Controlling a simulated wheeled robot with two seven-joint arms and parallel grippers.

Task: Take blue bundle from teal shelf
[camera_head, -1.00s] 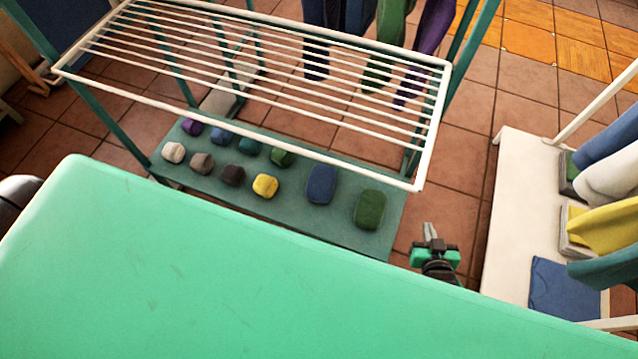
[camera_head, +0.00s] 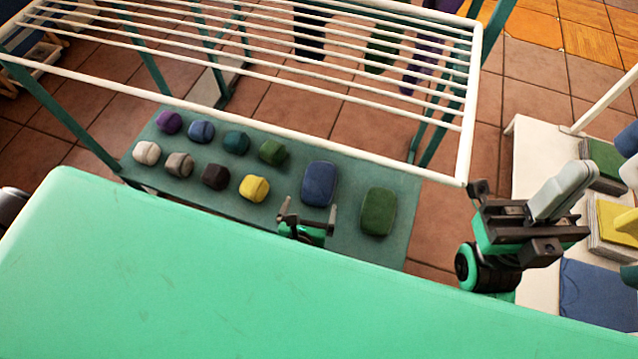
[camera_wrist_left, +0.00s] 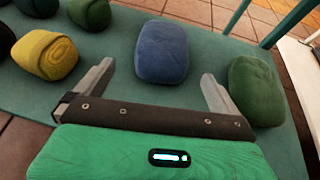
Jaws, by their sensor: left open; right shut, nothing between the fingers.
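A blue bundle (camera_head: 320,183) lies on the teal shelf (camera_head: 385,253), left of a green bundle (camera_head: 378,211). In the left wrist view the blue bundle (camera_wrist_left: 161,50) lies ahead, between the lines of the two fingers, and the green bundle (camera_wrist_left: 257,90) is at the right. My left gripper (camera_head: 310,208) is open and empty at the near side of the blue bundle; its fingertips (camera_wrist_left: 157,74) are spread wide and no grip is made. My right gripper (camera_head: 572,186) is shut and empty, raised at the right beyond the shelf.
A white wire rack (camera_head: 464,150) stands above the shelf. Smaller rolled bundles lie left, including a yellow one (camera_head: 254,188) and a small blue one (camera_head: 200,131). A white stand (camera_head: 535,150) with folded cloths is at the right. My green body part covers the foreground.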

